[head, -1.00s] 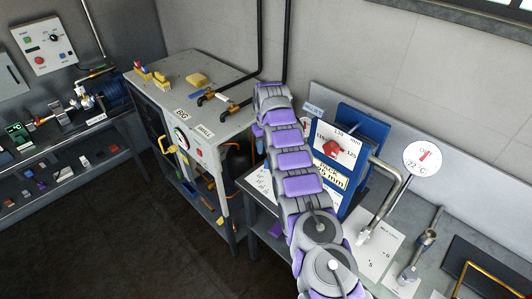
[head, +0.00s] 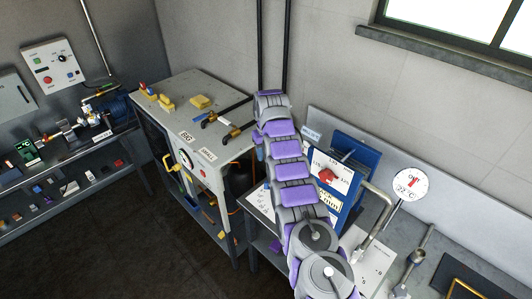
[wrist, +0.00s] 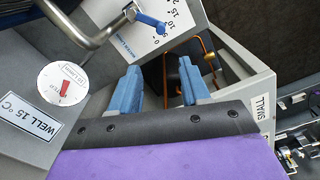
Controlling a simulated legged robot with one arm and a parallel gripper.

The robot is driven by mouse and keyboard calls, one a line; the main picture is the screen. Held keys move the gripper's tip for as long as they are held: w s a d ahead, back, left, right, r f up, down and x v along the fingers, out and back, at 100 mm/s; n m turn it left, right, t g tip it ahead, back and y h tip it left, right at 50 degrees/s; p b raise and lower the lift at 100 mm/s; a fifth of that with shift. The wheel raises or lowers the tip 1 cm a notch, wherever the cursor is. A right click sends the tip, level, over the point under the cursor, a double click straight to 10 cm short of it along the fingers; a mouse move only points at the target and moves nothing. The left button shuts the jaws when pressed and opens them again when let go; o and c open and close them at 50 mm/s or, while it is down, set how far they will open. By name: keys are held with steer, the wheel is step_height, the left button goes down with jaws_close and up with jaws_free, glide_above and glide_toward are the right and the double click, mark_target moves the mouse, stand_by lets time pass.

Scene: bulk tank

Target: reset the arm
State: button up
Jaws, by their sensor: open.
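My arm (head: 291,172) reaches from the bottom of the head view toward the back wall. My gripper shows in the wrist view (wrist: 160,88) as two blue fingers standing well apart, with nothing between them. The fingers are over the space between the bench and the grey cabinet. In the head view the fingertips cannot be made out.
A grey cabinet (head: 208,102) with yellow blocks and pipe fittings stands left of my arm. A blue panel with a red pointer (head: 327,176), a bent pipe (head: 374,222) and a round dial (head: 411,185) are to the right. Dark floor lies front left.

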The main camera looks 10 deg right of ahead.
stand_by(0.4)
steer(key=s+r+m+g+b, duration=0.1)
steer(key=s+r+b, duration=0.2)
steer(key=s+r, duration=0.6)
steer(key=s+r+m+b, duration=0.1)
steer(key=s+r+b, duration=0.35)
steer(key=s, duration=0.85)
steer(key=s+f+b, duration=0.2)
steer(key=s+f, duration=0.2)
steer(key=s, duration=1.4)
steer(key=s+f+m+b, duration=0.1)
steer(key=s+f+b, duration=0.2)
steer(key=s, duration=1.6)
steer(key=shift+d+f+g, duration=0.4)
steer(key=shift+f, duration=0.15)
stand_by(1.1)
